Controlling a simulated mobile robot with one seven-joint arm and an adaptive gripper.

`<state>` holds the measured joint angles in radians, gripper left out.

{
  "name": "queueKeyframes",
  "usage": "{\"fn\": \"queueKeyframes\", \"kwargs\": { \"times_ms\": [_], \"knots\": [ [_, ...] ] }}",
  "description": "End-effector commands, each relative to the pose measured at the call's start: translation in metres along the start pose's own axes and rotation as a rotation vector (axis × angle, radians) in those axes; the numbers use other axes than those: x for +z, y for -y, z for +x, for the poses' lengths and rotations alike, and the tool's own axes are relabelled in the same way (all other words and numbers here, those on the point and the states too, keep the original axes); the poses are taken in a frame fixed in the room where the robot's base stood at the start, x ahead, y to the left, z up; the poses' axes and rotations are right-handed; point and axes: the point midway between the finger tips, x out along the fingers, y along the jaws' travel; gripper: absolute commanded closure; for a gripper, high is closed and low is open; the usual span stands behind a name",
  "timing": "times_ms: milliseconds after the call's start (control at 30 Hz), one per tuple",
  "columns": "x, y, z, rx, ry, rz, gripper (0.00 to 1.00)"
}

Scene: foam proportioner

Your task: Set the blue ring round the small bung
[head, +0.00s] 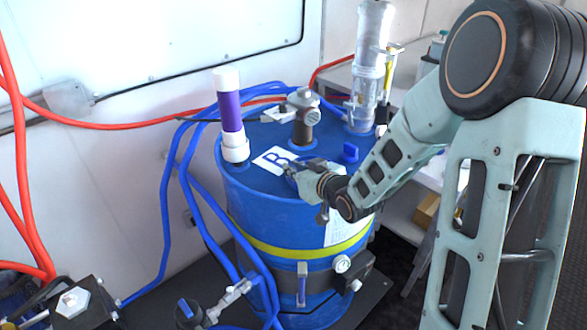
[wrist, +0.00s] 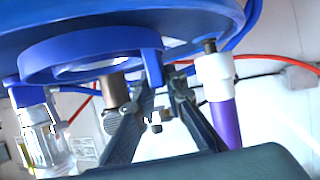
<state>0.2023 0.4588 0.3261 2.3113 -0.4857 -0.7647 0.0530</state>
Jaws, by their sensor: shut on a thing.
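The blue ring (wrist: 95,42) shows large in the wrist view, with a short tab (wrist: 152,68) at its side. My gripper (wrist: 160,92) is shut on that tab. In the head view my gripper (head: 288,178) is over the near part of the blue drum's top, beside the card marked B, and hides most of the ring. A small blue bung (head: 351,152) stands on the drum top, right of and beyond my gripper. The ring appears apart from this bung. I cannot make out the bung in the wrist view.
The blue drum (head: 285,212) carries a purple and white tube (head: 231,112) at left, a grey fitting (head: 303,120) at back and a clear cylinder (head: 370,70) at back right. Blue hoses (head: 172,190) run down its left side. The card (head: 272,160) lies flat.

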Motion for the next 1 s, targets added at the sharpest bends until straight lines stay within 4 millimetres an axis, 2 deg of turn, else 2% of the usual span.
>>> {"fn": "queueKeyframes", "kwargs": {
  "times_ms": [700,733,767,1000],
  "knots": [
    [0.013,0.0,0.005,0.0,0.0,0.0,1.0],
    [0.012,0.0,0.005,0.0,0.0,0.0,0.87],
    [0.011,0.0,0.005,0.0,0.0,0.0,0.84],
    [0.012,0.0,0.005,0.0,0.001,0.001,0.82]
  ]
}}
